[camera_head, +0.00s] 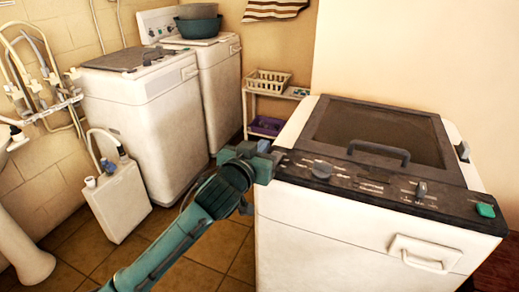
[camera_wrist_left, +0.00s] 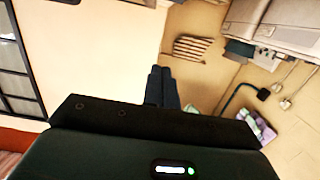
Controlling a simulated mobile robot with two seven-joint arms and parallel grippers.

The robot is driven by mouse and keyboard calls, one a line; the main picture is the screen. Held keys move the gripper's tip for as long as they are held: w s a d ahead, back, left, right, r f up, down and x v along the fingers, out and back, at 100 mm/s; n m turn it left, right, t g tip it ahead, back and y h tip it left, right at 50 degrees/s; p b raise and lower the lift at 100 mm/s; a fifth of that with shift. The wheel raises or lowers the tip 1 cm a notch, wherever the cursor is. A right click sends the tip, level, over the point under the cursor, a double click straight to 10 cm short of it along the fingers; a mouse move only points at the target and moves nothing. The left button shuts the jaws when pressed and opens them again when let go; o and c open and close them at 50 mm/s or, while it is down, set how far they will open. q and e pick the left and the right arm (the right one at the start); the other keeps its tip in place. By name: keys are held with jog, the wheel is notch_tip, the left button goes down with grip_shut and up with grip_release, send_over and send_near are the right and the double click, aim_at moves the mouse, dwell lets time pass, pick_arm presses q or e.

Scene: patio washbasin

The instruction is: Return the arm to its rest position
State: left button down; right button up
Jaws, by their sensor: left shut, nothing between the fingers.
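My left arm, teal and dark, comes in from the bottom left of the head view. Its gripper (camera_head: 268,160) is beside the left end of the control panel on the near washing machine (camera_head: 340,228). I cannot tell whether it touches the panel. In the left wrist view the two dark fingers (camera_wrist_left: 162,86) are together, with nothing between them. My right gripper is not in view.
The near machine has a dark lid (camera_head: 380,130) with a handle and a knobbed panel. Two more white machines (camera_head: 140,115) stand behind left, one with tubs (camera_head: 198,24) on top. A white canister (camera_head: 117,200) stands on the tiled floor (camera_head: 208,258). A shelf holds a basket (camera_head: 268,82).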

pick_arm(q)
jog(key=shift+s+a+r, duration=0.2)
jog(key=shift+s, duration=0.25)
jog(key=s+a+f+g, duration=0.2)
jog(key=s+f, duration=0.4)
jog(key=f, duration=0.4)
jog(key=s+a+f+g, duration=0.1)
jog(key=s+a+f, duration=0.2)
jog(key=s+f, duration=0.55)
jog(key=s+a+f+g+y, duration=0.1)
jog(key=s+a+f, duration=0.1)
jog(key=s+f, duration=0.4)
jog(key=s+a+f+g+y, duration=0.1)
jog(key=s+a+f, duration=0.2)
jog(key=s+f, duration=0.3)
jog(key=shift+s+a+n+g, duration=0.3)
jog(key=shift+s+n, duration=0.1)
jog(key=shift+s, duration=0.4)
